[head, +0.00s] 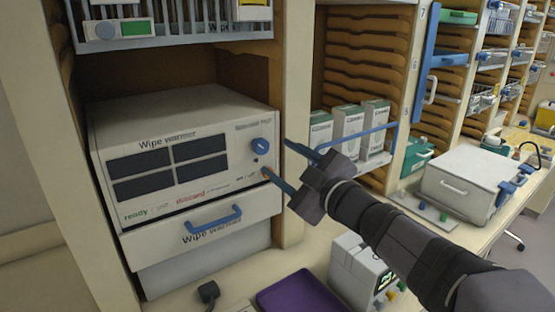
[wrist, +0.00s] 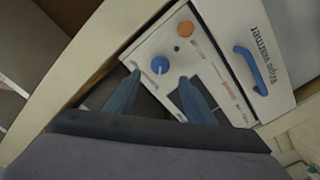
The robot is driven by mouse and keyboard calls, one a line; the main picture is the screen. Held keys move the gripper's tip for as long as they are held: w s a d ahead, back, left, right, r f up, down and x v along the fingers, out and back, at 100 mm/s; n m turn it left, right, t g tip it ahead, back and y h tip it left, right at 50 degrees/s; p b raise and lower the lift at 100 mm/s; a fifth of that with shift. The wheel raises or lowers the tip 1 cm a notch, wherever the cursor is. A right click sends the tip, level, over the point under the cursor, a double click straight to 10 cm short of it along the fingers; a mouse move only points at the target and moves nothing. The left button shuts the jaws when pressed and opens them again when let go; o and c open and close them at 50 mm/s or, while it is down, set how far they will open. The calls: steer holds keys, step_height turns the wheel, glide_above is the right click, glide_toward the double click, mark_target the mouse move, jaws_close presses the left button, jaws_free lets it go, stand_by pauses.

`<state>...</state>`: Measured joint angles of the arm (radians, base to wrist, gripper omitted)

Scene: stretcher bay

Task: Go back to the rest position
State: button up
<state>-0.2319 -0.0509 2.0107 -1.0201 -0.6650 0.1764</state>
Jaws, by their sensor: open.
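My gripper (head: 276,160) is open, with its two blue-grey fingers spread and nothing between them. It points left, toward the front right of the wipe warmer (head: 226,157), a white box with dark panels. In the head view one fingertip is near the blue knob (head: 261,145) and the other is lower, close to the panel's right edge. Whether they touch the panel cannot be told. In the wrist view the fingers (wrist: 164,90) lie on either side below the blue knob (wrist: 160,65), and an orange button (wrist: 185,29) shows beyond it.
Below the warmer is a drawer with a blue handle (head: 213,219). A shelf upright (head: 293,100) stands beside the gripper. White boxes (head: 348,125) sit behind a blue rail. A purple tray (head: 300,292) and a white device (head: 358,272) lie below the arm. A white case (head: 465,185) stands right.

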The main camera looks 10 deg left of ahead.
stand_by(0.3)
steer(key=d+f+m+h+p, duration=0.4)
steer(key=d+m+h, duration=0.15)
steer(key=d, duration=0.55)
steer(key=d+f+m+h+p, duration=0.4)
steer(key=d+f+m+h, duration=0.15)
steer(key=d, duration=0.45)
steer(key=s+d+f+m+g+h+b, duration=0.1)
steer(key=s+d+f+m+g+h, duration=0.2)
steer(key=s+f, duration=0.5)
steer(key=s+d+f+m+g+b, duration=0.1)
steer(key=s+d+f+g+b, duration=0.1)
steer(key=s+d+f+g, duration=0.5)
steer(key=s+a+f+m+g+b, duration=0.1)
steer(key=s+a+f, duration=0.2)
steer(key=s+f, duration=0.2)
steer(key=s+a+f+m+g+y+b, duration=0.1)
steer(key=s+a+f+b, duration=0.1)
steer(key=s+f, duration=0.4)
steer(key=shift+s+a+g, duration=0.15)
steer(key=shift+a+g, duration=0.25)
steer(key=shift+a, duration=0.15)
